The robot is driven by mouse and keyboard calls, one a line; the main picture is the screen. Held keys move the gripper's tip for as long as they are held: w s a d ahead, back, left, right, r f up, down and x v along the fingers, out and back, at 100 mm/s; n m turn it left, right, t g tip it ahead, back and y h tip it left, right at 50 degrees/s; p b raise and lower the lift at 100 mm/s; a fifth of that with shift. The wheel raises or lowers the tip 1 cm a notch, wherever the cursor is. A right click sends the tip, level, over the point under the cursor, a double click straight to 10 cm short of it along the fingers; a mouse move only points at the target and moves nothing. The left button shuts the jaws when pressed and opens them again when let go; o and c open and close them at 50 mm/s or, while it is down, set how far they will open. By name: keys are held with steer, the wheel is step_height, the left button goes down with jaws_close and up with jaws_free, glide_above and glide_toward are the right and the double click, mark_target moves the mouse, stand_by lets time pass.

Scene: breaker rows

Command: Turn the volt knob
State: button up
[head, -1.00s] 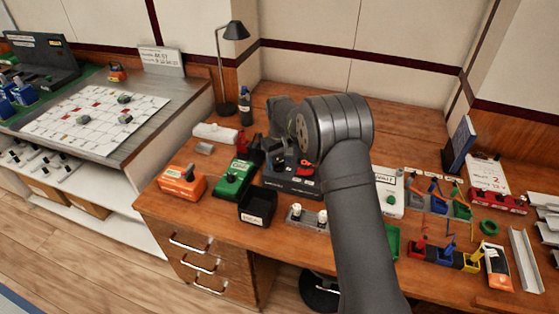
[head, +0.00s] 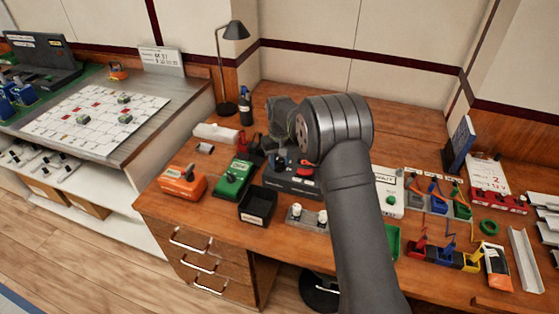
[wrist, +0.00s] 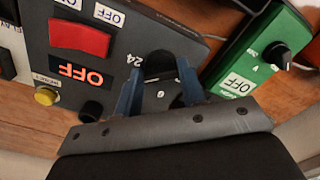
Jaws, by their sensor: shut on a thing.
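The volt knob (wrist: 159,63) is a round dark knob on a dark grey box (wrist: 205,48), with a "24" mark beside it in the wrist view. My gripper (wrist: 160,74) has its two blue fingers on either side of the knob and is shut on it. The fingers and the gripper body hide part of the knob. In the head view the dark box (head: 290,184) stands on the wooden desk, and my gripper (head: 281,158) is over its back left part. The knob cannot be made out there.
The box also has a red switch (wrist: 80,39), an "OFF" display (wrist: 81,74) and a yellow button (wrist: 47,96). A green box (head: 233,179) with a knob and an orange box (head: 182,183) stand to the left. A black open bin (head: 257,206) is in front.

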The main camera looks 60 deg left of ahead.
mark_target(279, 163)
steer(key=m, duration=0.4)
steer(key=shift+s+m, duration=0.1)
steer(key=shift+m, duration=0.3)
steer(key=shift+a, duration=0.1)
stand_by(0.3)
steer(key=o, duration=1)
steer(key=shift+r, duration=0.1)
step_height(279, 163, up, 17)
steer(key=shift+r, duration=0.15)
step_height(279, 163, down, 18)
steer(key=shift+r, duration=0.25)
